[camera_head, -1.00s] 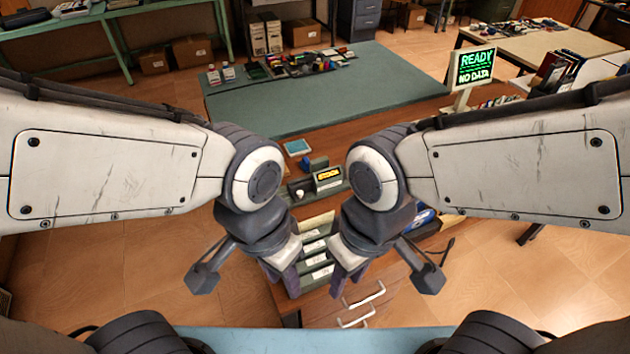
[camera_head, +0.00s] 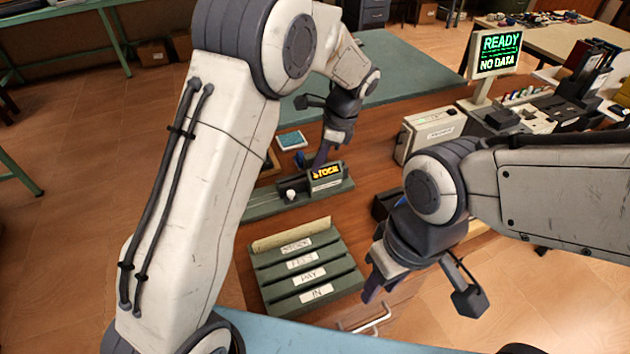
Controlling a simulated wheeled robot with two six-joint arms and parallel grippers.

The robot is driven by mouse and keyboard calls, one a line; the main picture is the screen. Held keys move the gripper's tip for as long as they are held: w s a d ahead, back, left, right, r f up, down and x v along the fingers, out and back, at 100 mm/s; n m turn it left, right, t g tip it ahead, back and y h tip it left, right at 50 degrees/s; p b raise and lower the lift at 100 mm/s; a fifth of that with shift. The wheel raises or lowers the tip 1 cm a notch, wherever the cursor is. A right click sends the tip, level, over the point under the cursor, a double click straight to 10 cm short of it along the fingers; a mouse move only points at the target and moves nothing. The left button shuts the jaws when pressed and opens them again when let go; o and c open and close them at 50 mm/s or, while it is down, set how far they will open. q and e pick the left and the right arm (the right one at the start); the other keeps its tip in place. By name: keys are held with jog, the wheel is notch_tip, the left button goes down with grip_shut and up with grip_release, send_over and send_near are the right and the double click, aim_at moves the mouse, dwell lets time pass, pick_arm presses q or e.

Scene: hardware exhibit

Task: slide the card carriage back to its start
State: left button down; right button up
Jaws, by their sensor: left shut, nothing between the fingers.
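The green rack (camera_head: 262,285) with several white labels stands in front of the base. A beige box (camera_head: 428,132) and a screen reading READY, NO DATA (camera_head: 496,52) are at the right. A small blue-topped tray (camera_head: 291,140) lies behind the carriage. Brown desk is clear between carriage and beige box.

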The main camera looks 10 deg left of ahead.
pick_arm(q)
send_near(298, 199)
jog(key=x, duration=0.5)
jog(key=shift+a+p, duration=0.15)
jog(key=shift+p, duration=0.2)
pick_arm(e)
jog(key=shift+w+d+r, duration=0.1)
jog(key=shift+d+r, duration=0.05)
jog(key=shift+r, duration=0.2)
